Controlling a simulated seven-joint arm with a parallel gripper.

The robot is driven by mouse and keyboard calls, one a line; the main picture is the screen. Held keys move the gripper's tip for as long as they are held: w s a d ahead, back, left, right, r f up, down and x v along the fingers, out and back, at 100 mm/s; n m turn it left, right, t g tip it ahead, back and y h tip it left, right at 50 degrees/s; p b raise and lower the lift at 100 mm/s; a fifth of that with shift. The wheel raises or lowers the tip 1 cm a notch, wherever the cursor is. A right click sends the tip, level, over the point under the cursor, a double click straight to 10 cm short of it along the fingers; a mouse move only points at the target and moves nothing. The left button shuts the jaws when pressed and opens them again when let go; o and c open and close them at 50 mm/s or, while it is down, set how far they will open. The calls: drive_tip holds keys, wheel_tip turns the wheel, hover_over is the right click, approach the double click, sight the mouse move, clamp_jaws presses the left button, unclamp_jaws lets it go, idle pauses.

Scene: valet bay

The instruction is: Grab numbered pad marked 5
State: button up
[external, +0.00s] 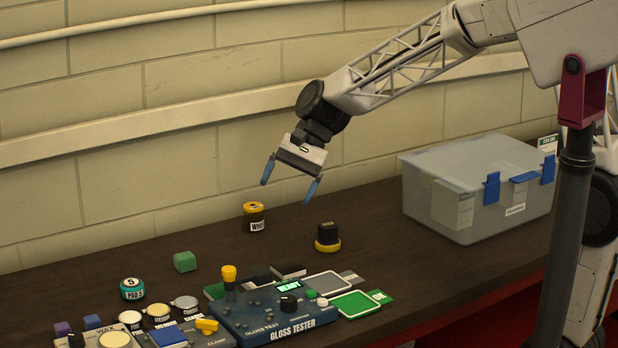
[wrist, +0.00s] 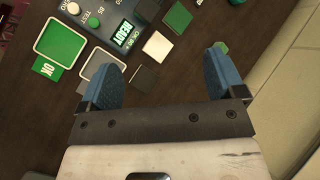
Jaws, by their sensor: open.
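The numbered pad marked 5 (external: 132,288) is a small round teal puck with a dark top, a white number disc and a label on its side. It sits on the dark table at the left in the external view, left of the gloss tester. It cannot be made out in the wrist view. My gripper (external: 291,183) is open and empty, with blue fingers pointing down. It is high above the table, to the right of the pad and well apart from it. The wrist view shows both blue fingers (wrist: 162,83) spread with nothing between them.
The gloss tester (external: 262,312) stands at front centre, with a green OK plate (external: 354,303) beside it. A green block (external: 185,261), a yellow-lidded jar (external: 254,217) and a black-and-yellow knob (external: 327,237) stand behind. A clear bin (external: 440,201) is at right. Several small tins crowd the front left.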

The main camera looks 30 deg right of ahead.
drive_tip(key=w+a+f+m+g+y, duration=0.1)
drive_tip(key=w+a+f+m, duration=0.15)
drive_tip(key=w+a, duration=0.35)
drive_tip(key=w+a+f+m+g+y, duration=0.1)
drive_tip(key=w+a+f+y, duration=0.15)
drive_tip(key=a, duration=0.65)
drive_tip(key=m+y, duration=0.2)
drive_tip(key=m, duration=0.1)
hover_over(132, 289)
drive_tip(key=w+d, duration=0.4)
wheel_tip(132, 289, down, 8)
drive_tip(key=shift+s+d+g, duration=0.1)
drive_tip(key=shift+g, duration=0.3)
drive_tip(key=shift+f, duration=0.15)
drive_tip(key=shift+f, duration=1.65)
drive_tip(key=shift+f, duration=0.1)
